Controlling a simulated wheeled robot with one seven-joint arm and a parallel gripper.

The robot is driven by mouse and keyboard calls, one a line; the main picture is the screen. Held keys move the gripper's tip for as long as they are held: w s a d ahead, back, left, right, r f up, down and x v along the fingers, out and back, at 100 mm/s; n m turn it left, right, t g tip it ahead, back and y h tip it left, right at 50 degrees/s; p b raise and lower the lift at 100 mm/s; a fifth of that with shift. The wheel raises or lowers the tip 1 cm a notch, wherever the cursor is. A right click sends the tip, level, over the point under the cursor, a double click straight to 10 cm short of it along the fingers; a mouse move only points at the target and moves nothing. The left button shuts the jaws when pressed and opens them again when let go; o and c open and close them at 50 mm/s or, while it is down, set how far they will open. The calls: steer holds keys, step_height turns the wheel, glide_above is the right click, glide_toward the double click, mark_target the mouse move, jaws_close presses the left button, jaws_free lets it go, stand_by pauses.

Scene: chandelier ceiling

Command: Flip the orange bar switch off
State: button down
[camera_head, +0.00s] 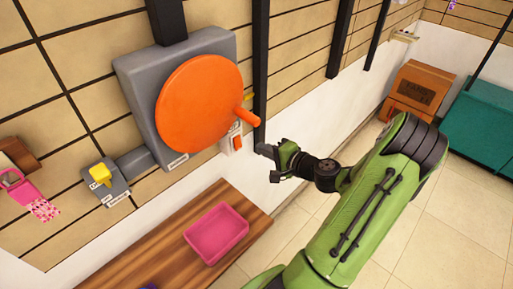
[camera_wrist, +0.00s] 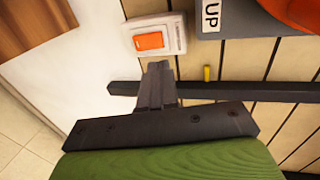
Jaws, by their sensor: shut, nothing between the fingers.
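The orange bar switch (camera_head: 237,142) is a small orange rocker on a white wall plate, below and right of a large orange disc. It also shows in the wrist view, with its orange bar (camera_wrist: 150,41) on the white plate near the top. My gripper (camera_head: 268,150) is shut and empty, just right of the switch in the head view. In the wrist view my fingertips (camera_wrist: 160,66) point at the plate from just below it. A small gap seems to separate them from the plate. I cannot tell which way the rocker is tilted.
The orange disc (camera_head: 198,105) with a protruding knob sits on a grey box (camera_head: 135,90). A yellow switch (camera_head: 101,174) is farther left. A pink tray (camera_head: 216,234) lies on a wooden bench (camera_head: 150,255) below. Dark vertical bars (camera_head: 261,50) cross the wall.

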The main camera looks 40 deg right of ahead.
steer(key=v, duration=0.2)
steer(key=r+v, duration=0.1)
steer(key=v, duration=0.1)
stand_by(0.4)
steer(key=a+r+n+g+y, duration=0.1)
steer(key=a+n+g+y, duration=0.2)
steer(key=a+n+g, duration=1.35)
steer(key=s+a+r+n+t+h, duration=0.1)
steer(key=s+a+r+t+h, duration=0.2)
steer(key=s+a+r+t, duration=0.4)
steer(key=s+a+r, duration=0.2)
steer(key=s+a, duration=0.1)
steer(key=s, duration=0.2)
steer(key=shift+a+h, duration=0.25)
steer(key=shift+h, duration=0.05)
